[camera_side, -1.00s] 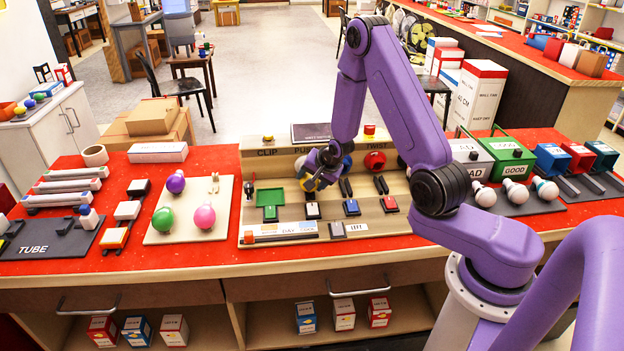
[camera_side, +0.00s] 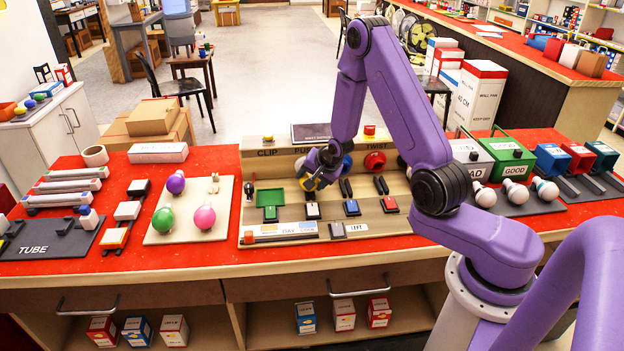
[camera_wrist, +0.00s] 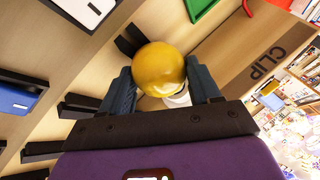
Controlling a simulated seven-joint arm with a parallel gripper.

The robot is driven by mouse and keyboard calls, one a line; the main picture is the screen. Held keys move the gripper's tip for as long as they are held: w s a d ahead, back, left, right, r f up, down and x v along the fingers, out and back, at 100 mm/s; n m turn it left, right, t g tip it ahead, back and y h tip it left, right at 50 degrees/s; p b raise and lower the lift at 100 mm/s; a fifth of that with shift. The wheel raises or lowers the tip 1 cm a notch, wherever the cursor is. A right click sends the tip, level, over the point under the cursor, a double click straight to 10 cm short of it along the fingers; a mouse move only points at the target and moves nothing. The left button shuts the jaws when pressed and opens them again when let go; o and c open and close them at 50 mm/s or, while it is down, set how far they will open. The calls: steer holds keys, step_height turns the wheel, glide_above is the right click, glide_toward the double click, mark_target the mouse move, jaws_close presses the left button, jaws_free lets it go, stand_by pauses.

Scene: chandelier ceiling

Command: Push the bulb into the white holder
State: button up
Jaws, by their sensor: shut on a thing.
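A yellow bulb (camera_wrist: 159,69) sits between the two fingers of my gripper (camera_wrist: 163,84) in the wrist view. The gripper is shut on it. In the side view my gripper (camera_side: 318,179) is at the beige test panel (camera_side: 285,233), under the PUSH label, with a bit of the yellow bulb (camera_side: 309,184) showing. A white round part (camera_wrist: 178,100) shows just behind the bulb in the wrist view. I cannot tell whether it is the holder or the bulb's base, or whether the bulb is seated. The gripper hides much of this spot.
A green tray (camera_side: 270,197) lies left of the gripper, and a red round socket (camera_side: 375,161) is to its right. Several switches line the panel. A pale board (camera_side: 190,225) with green, pink and purple bulbs stands left. GOOD and BAD bins are at right.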

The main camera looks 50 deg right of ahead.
steer(key=shift+w+d, duration=0.25)
steer(key=o, duration=1.1)
steer(key=shift+r, duration=0.1)
steer(key=v, duration=1.2)
steer(key=s+a+r+n+g+y, duration=0.1)
steer(key=s+a+r+n+g, duration=0.1)
steer(key=s+a+n, duration=0.35)
steer(key=s+a+r+n+g+y, duration=0.1)
steer(key=s+a+r+n+y, duration=0.1)
steer(key=a+n, duration=0.65)
steer(key=s+a+r+n+g, duration=0.1)
steer(key=s+r+n+g, duration=0.1)
steer(key=s+n, duration=0.4)
steer(key=s+a+r+n+g, duration=0.1)
steer(key=s+n, duration=0.5)
steer(key=s, duration=0.9)
steer(key=shift+a+r+n+g+h, duration=0.3)
steer(key=shift+a+r+g+h, duration=0.1)
steer(key=shift+a+r, duration=0.25)
